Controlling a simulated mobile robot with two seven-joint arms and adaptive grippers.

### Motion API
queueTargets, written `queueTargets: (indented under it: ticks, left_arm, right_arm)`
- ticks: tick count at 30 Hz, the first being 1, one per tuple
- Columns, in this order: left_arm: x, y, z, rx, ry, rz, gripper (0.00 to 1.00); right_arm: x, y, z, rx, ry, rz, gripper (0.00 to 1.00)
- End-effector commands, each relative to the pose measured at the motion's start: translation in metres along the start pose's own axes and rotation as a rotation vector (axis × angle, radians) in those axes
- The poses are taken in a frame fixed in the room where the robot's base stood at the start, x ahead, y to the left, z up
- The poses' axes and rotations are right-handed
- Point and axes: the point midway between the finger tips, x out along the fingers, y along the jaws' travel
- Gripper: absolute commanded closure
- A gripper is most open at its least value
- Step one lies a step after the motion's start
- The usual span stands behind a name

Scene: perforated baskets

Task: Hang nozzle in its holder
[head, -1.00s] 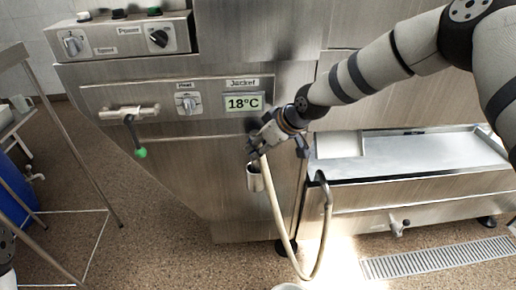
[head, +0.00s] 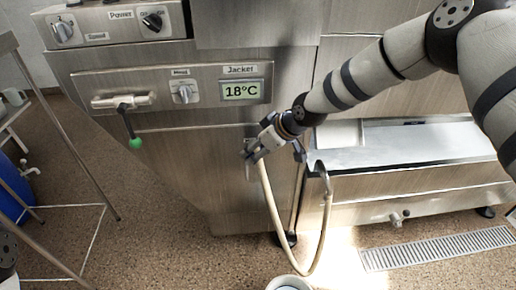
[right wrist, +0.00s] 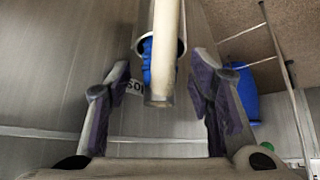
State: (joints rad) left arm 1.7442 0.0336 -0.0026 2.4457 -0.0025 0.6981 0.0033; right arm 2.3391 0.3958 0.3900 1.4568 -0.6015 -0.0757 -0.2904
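The cream hose (head: 271,205) runs from my right gripper (head: 252,153) down in a loop and up to a bent metal pipe. The holder (head: 249,171) is a small metal cup on the machine front, mostly hidden behind the gripper and hose. In the right wrist view, the holder's round rim (right wrist: 182,46) surrounds the pale hose end and a blue part of the nozzle (right wrist: 147,62). The fingers of my right gripper (right wrist: 160,105) stand apart on both sides of the hose, with visible gaps.
The machine front has a temperature display (head: 242,90) and a green-knobbed lever (head: 135,143). A metal tray (head: 430,146) lies to the right. A metal rack (head: 62,120) stands left. A round white container (head: 288,283) and a floor grate (head: 435,249) are below.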

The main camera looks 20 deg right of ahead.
Motion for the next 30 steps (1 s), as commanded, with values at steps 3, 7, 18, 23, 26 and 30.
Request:
queueTargets:
  ticks: [3, 7, 18, 23, 26, 30]
  left_arm:
    - [0.0, 0.0, 0.0, 0.0, 0.0, 0.0, 0.52]
    - [0.0, 0.0, 0.0, 0.0, 0.0, 0.0, 0.52]
    - [0.0, 0.0, 0.0, 0.0, 0.0, 0.0, 0.52]
    - [0.0, 0.0, 0.0, 0.0, 0.0, 0.0, 0.52]
    - [0.0, 0.0, 0.0, 0.0, 0.0, 0.0, 0.52]
    - [-0.002, 0.0, -0.001, 0.0, 0.005, 0.0, 0.52]
  right_arm:
    - [0.0, 0.0, 0.0, 0.0, -0.001, 0.0, 0.52]
    - [-0.003, 0.0, 0.001, 0.0, -0.002, -0.001, 0.52]
    - [-0.092, 0.0, -0.001, 0.001, 0.003, 0.001, 0.52]
    - [-0.115, 0.0, 0.0, 0.001, 0.0, 0.0, 0.52]
    - [-0.12, 0.0, 0.0, 0.0, -0.001, -0.001, 0.52]
    - [-0.114, -0.008, 0.011, 0.017, -0.021, -0.013, 0.52]
